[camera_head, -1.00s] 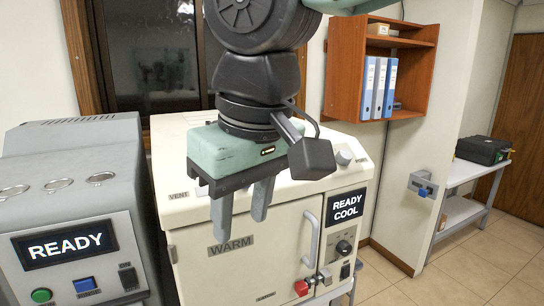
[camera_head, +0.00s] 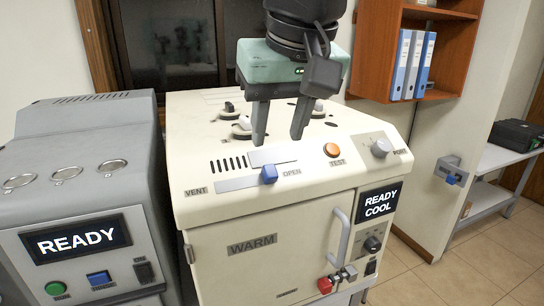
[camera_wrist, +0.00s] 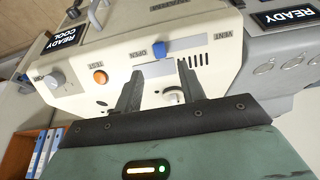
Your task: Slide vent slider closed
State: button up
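The vent slider is a blue knob (camera_head: 269,174) on a grey track (camera_head: 238,182) on the cream machine's sloped front panel. It sits at the right end of the track, beside the OPEN label (camera_head: 291,172). Black vent slots (camera_head: 229,163) lie above the track, partly bare. The knob also shows in the wrist view (camera_wrist: 162,49). My gripper (camera_head: 278,140) is open and empty, with its two fingers apart. It is above and behind the knob, over the machine's top edge, and appears not to touch it.
An orange TEST button (camera_head: 332,150) and a grey PORT knob (camera_head: 380,148) are right of the slider. Small knobs (camera_head: 228,110) stand on the machine top behind my fingers. A grey READY machine (camera_head: 80,190) is close on the left. Space in front of the panel is clear.

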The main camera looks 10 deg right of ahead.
aim_at(270, 169)
jog(key=p+x, duration=0.1)
jog(key=x, duration=0.6)
jog(key=shift+w+f, duration=0.1)
jog(key=shift+f, duration=0.15)
jog(key=shift+c, duration=0.3)
